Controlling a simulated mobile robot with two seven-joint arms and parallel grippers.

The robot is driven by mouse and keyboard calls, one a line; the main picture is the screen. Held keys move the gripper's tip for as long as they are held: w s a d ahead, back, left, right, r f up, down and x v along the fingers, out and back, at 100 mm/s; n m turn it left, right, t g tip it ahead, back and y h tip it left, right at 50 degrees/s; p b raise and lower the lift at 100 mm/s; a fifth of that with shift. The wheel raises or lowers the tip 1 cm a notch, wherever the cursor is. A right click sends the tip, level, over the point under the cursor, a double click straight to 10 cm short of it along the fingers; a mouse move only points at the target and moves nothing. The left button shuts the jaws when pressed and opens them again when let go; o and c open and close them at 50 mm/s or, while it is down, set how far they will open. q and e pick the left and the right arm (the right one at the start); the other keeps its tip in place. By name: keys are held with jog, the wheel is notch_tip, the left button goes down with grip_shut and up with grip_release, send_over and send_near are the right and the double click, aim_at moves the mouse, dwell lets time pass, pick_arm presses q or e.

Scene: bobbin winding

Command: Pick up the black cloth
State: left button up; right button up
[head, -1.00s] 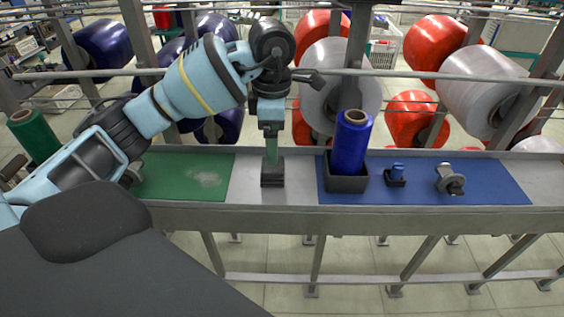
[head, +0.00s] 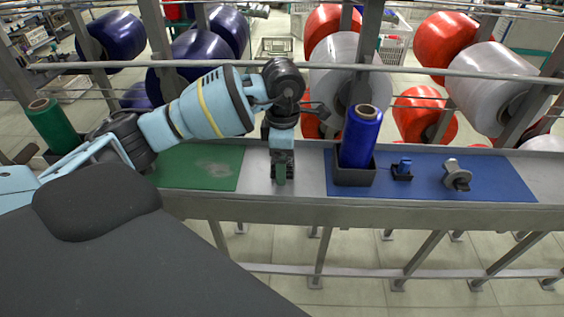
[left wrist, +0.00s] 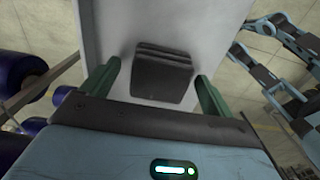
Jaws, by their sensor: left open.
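The black cloth (left wrist: 163,72) is a folded dark stack lying on the grey bench top (left wrist: 116,30). In the left wrist view it lies between and just ahead of the two green fingers of my left gripper (left wrist: 157,88), which is open and empty. In the head view my left gripper (head: 281,176) points down at the bare strip between the green and blue mats, and hides most or all of the cloth. I cannot tell whether the fingers touch the cloth.
Right of the gripper, a blue bobbin (head: 360,138) stands in a black holder (head: 354,177), close by. A small blue piece (head: 404,165) and a metal part (head: 457,175) sit on the blue mat (head: 515,188). The green mat (head: 205,168) is clear; a green bobbin (head: 54,126) stands far left.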

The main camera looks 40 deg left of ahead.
pick_arm(q)
jog(key=shift+c, duration=0.2)
pick_arm(e)
jog(key=shift+d, duration=0.1)
pick_arm(q)
jog(key=c, duration=1)
pick_arm(e)
jog(key=shift+s, duration=0.1)
pick_arm(q)
jog(key=shift+r, duration=0.65)
notch_tip(320, 180, up, 2)
jog(key=shift+s+r, duration=0.1)
jog(key=shift+s+d+r+b, duration=0.1)
jog(key=shift+s+r+b, duration=0.15)
jog(key=shift+s, duration=2.4)
jog(key=shift+s+d+r+b, duration=0.1)
jog(key=shift+s+r, duration=0.1)
jog(key=shift+s, duration=2.4)
jog(key=shift+s+d+r+b, duration=0.1)
jog(key=shift+s+r+b, duration=0.15)
jog(key=shift+s, duration=2.4)
pick_arm(e)
jog(key=shift+s+f, duration=0.4)
jog(key=shift+f, duration=0.3)
